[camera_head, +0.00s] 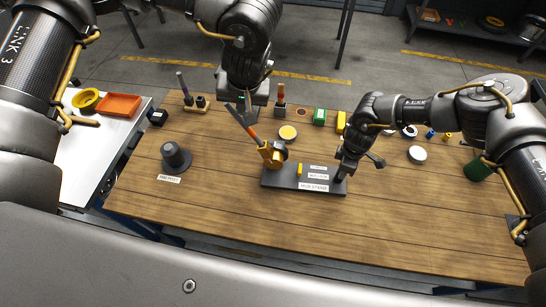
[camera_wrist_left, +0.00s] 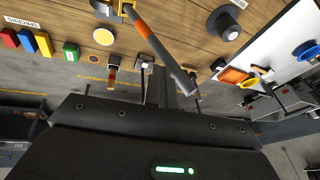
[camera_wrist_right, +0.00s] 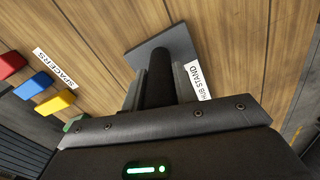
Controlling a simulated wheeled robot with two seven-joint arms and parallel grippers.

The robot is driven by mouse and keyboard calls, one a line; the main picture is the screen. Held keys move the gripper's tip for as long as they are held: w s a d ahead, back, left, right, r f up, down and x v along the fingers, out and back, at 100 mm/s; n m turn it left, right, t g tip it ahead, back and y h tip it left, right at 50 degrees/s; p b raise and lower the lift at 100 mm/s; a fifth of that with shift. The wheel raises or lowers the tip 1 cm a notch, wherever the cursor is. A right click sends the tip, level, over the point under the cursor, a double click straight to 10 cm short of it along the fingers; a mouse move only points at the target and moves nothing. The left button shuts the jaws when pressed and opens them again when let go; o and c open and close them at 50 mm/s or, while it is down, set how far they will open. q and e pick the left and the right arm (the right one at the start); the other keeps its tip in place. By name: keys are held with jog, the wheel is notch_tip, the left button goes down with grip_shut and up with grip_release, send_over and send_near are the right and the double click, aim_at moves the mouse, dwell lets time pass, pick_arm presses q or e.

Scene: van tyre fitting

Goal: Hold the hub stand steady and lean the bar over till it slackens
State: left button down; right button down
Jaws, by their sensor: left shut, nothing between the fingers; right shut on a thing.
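The hub stand has a dark base plate (camera_head: 290,184) on the bench, with a yellow clamp piece (camera_head: 272,155) at its left end. The bar (camera_head: 251,132), dark with an orange band, leans up and left from that piece. In the left wrist view the bar (camera_wrist_left: 160,48) slants past my shut fingers. My left gripper (camera_head: 249,112) is shut and empty beside the bar's upper part; I cannot tell whether it touches. My right gripper (camera_head: 343,174) is shut on a black post (camera_wrist_right: 158,82) at the stand's right end; the stand's plate shows beyond (camera_wrist_right: 165,45).
A dark hub-like piece (camera_head: 176,157) stands at the left of the bench. Several coloured spacers and small parts line the back edge, including a green block (camera_head: 319,117). A white side table (camera_head: 72,165) holds an orange tray (camera_head: 119,105). The bench front is clear.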

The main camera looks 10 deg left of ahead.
aim_at(228, 107)
pick_arm(q)
jog(key=shift+a, duration=0.2)
pick_arm(e)
jog(key=shift+d, duration=0.1)
pick_arm(q)
jog(key=shift+s+a+f, duration=0.1)
jog(key=shift+a+f, duration=0.35)
jog(key=shift+a, duration=0.4)
jog(key=shift+a+f, duration=0.55)
jog(key=shift+a, duration=0.3)
jog(key=shift+a+f, duration=0.55)
jog(key=shift+a, duration=0.2)
